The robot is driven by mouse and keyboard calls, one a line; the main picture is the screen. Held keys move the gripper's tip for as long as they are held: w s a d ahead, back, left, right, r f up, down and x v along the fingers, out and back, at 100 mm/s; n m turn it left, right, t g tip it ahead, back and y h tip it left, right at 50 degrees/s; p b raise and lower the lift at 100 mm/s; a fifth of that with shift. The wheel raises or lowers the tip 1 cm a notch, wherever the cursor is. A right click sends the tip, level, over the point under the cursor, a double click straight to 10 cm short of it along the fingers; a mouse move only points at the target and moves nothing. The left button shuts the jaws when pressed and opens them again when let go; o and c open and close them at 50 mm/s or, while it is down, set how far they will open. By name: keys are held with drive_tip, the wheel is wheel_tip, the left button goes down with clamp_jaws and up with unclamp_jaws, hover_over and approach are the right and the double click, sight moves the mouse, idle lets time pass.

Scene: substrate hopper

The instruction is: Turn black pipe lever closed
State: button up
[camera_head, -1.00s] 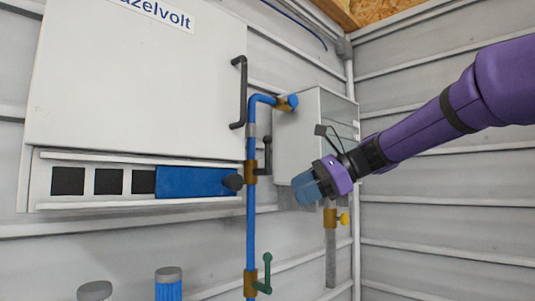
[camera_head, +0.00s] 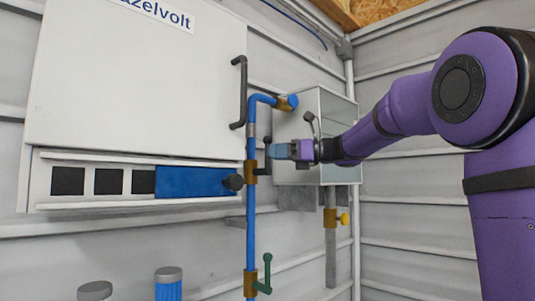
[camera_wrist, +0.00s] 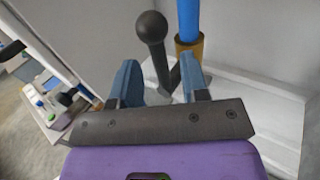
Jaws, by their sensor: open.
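The blue pipe (camera_wrist: 188,18) and brass fitting (camera_wrist: 190,46) show to the right.
A green lever (camera_head: 267,272) sits lower on the same pipe. A large white cabinet (camera_head: 130,80) with a black handle (camera_head: 241,90) is left of the pipe.

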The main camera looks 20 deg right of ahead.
sight(267, 167)
drive_tip(key=shift+x, duration=1.5)
clamp_jaws()
